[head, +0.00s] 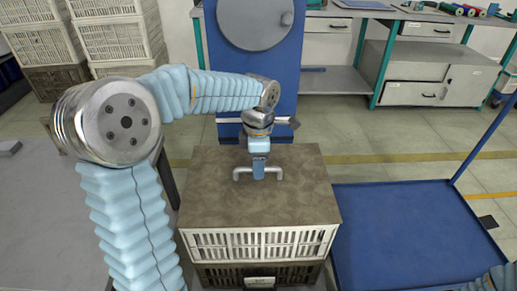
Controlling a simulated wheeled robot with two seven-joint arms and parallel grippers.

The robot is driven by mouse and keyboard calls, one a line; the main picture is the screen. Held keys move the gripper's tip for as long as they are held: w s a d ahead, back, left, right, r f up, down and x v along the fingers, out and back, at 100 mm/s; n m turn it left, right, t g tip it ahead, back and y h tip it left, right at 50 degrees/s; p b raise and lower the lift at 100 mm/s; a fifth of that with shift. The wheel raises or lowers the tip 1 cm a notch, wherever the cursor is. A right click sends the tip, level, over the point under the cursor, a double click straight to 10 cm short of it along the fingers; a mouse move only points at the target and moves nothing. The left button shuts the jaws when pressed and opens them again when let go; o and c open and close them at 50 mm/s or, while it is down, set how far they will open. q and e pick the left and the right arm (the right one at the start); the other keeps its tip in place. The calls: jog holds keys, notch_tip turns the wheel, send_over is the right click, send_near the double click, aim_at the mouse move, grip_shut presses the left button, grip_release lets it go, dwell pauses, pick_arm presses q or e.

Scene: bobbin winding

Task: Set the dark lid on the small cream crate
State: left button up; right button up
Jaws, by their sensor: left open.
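The dark lid (215,205) is a flat brown-grey panel with a pale bar handle (242,172) in its middle. It appears to lie level on top of the small cream crate (262,243), whose slatted front shows under its near edge. My left gripper (259,174) points down at the middle of the handle, with its jaws open. The blue fingers hide part of the handle, and I cannot tell whether they touch it. My right gripper is out of view; only a bit of my right arm shows at the bottom right corner.
A dark crate (222,274) stands under the cream one. A blue platform cart (400,230) with a raised rail is on the right. A grey table (40,215) is on the left. Stacked cream crates (110,40) stand at the back left. A blue machine column (285,75) rises behind.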

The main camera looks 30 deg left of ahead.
pick_arm(q)
notch_tip(320, 180, up, 14)
jog(key=p, duration=0.1)
jog(key=shift+f, duration=0.25)
